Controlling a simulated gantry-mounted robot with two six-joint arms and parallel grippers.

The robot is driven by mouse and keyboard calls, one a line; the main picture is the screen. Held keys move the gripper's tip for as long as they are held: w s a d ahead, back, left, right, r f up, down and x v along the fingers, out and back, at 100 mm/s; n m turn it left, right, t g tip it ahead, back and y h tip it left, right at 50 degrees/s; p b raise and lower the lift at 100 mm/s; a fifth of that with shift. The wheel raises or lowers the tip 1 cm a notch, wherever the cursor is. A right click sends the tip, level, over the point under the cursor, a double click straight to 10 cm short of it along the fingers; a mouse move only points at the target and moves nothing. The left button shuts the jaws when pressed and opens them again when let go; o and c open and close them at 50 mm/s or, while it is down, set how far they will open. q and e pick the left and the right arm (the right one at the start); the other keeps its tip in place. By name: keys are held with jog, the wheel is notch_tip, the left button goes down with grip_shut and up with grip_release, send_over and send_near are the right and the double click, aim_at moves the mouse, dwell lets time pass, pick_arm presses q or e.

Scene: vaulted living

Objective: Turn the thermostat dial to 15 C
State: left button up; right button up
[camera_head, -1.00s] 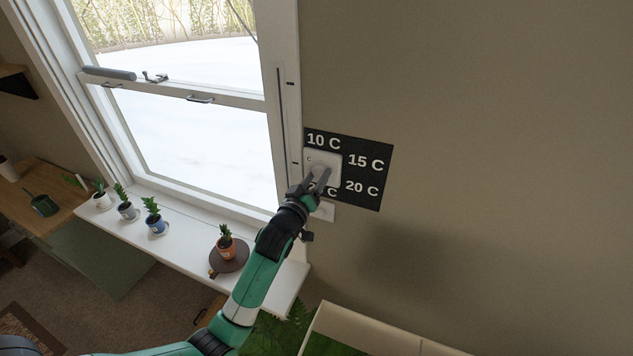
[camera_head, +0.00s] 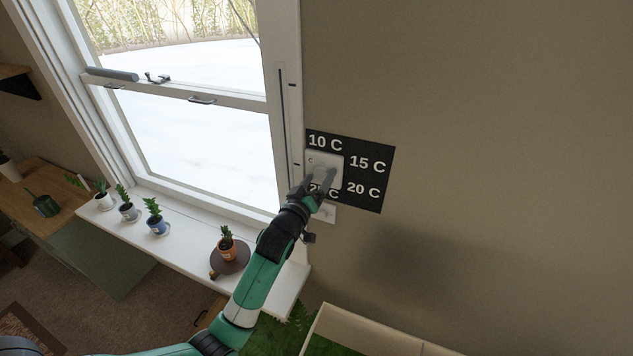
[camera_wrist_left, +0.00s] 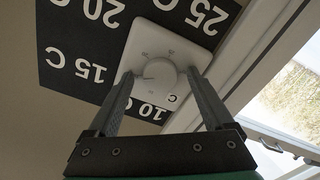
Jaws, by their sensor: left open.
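The thermostat is a white square plate (camera_head: 312,162) on the wall, over a black panel (camera_head: 375,150) lettered 10 C, 15 C, 20 C and a partly covered 25 C. My left gripper (camera_head: 323,174) is at the plate, hiding much of the dial in the head view. In the left wrist view the round white dial (camera_wrist_left: 160,76) lies between the tips of my open left gripper (camera_wrist_left: 160,73), one finger on each side. Contact with the dial cannot be told. A small dark mark shows on the dial's left side, towards the 15 C label (camera_wrist_left: 90,71). My right gripper is not in view.
A window frame (camera_head: 287,110) stands close to the left of the panel. Small potted plants (camera_head: 157,222) stand on the white sill (camera_head: 185,238) below. The wall to the right (camera_head: 500,130) is bare.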

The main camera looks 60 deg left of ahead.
pick_arm(q)
jog(key=v, duration=1.1)
jog(key=shift+s+d, duration=0.2)
jog(key=shift+s, duration=0.05)
